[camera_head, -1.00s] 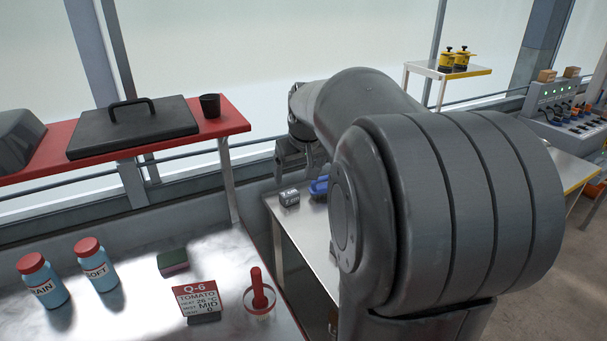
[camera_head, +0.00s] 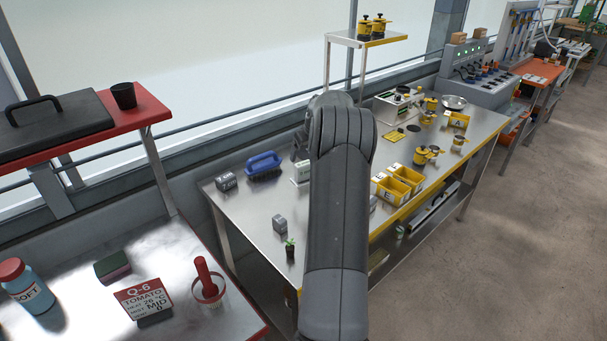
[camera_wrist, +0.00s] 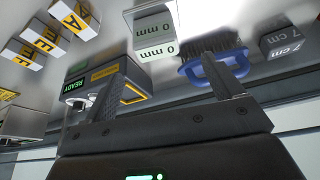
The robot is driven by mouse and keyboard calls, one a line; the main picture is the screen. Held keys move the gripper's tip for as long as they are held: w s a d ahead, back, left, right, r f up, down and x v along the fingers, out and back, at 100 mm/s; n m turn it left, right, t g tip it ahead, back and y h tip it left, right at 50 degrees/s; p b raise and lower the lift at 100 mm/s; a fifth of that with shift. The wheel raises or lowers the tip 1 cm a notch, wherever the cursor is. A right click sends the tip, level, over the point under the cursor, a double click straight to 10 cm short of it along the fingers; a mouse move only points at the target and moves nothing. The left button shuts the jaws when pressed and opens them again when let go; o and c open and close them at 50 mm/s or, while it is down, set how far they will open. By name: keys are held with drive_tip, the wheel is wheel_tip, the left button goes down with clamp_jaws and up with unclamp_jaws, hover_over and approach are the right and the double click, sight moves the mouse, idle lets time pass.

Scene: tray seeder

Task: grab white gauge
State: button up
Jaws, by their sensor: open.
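The white gauge (camera_wrist: 157,38) is a white block with pale green faces marked "0 mm", at the top middle of the wrist view. In the head view the white gauge (camera_head: 302,172) stands on the steel bench, partly covered by my arm. My gripper (camera_wrist: 166,66) is open and empty, its two fingers spread apart. In the wrist picture the gauge shows beyond and between the fingertips, apart from them.
A blue brush (camera_wrist: 212,66) is close beside the gauge, partly behind one finger. A grey "7 cm" block (camera_wrist: 283,40) lies beyond it. A device with a green READY display (camera_wrist: 80,87) is on the other side. Yellow bins (camera_head: 405,178) stand right of my arm.

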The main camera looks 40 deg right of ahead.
sight(304, 164)
drive_tip(key=x, duration=0.6)
drive_tip(key=shift+s+d, duration=0.1)
drive_tip(key=shift+d, duration=0.05)
drive_tip(key=x, duration=0.5)
drive_tip(key=shift+s+f, duration=0.15)
drive_tip(key=shift+s, duration=0.1)
drive_tip(key=c, duration=1.2)
drive_tip(key=shift+o, duration=0.2)
